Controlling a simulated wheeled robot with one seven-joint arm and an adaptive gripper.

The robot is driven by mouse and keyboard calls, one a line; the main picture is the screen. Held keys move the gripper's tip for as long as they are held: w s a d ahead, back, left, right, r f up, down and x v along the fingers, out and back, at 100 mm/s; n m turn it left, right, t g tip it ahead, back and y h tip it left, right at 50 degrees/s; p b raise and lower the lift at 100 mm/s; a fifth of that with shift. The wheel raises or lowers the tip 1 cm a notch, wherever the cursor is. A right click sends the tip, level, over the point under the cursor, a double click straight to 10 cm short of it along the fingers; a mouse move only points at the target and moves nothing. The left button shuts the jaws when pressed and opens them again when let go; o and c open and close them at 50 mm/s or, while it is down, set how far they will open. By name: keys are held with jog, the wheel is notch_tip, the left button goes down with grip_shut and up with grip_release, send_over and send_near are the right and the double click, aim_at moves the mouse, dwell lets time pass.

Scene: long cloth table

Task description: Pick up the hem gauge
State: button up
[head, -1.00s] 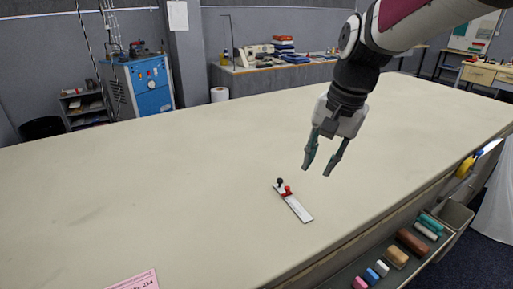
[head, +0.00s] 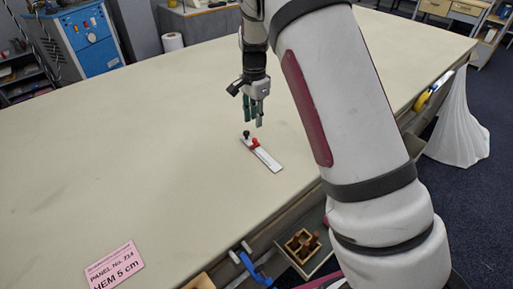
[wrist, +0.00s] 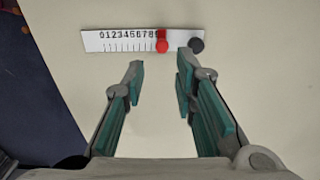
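The hem gauge (head: 262,154) is a short white ruler lying flat on the cloth table, with a red knob and a black knob near one end. In the wrist view the hem gauge (wrist: 125,42) lies across the top, with printed numbers and tick marks, the red knob and black knob toward its right. My gripper (head: 256,122) is above the table near the knob end of the gauge. In the wrist view my gripper (wrist: 160,72) is open and empty, its teal-padded fingers apart, with the gauge beyond the fingertips. Nothing is between the fingers.
The cloth table (head: 130,150) is largely bare around the gauge. A pink card (head: 113,266) reading "PANEL No. 214, HEM 5 cm" lies at the near left. A wooden box (head: 302,246) sits on a shelf below the table's edge.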

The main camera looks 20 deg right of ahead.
aim_at(255, 139)
notch_tip(255, 139, down, 10)
jog(key=shift+w+f+b, duration=0.1)
jog(key=shift+w+b, duration=0.05)
jog(key=shift+b, duration=0.85)
grip_shut()
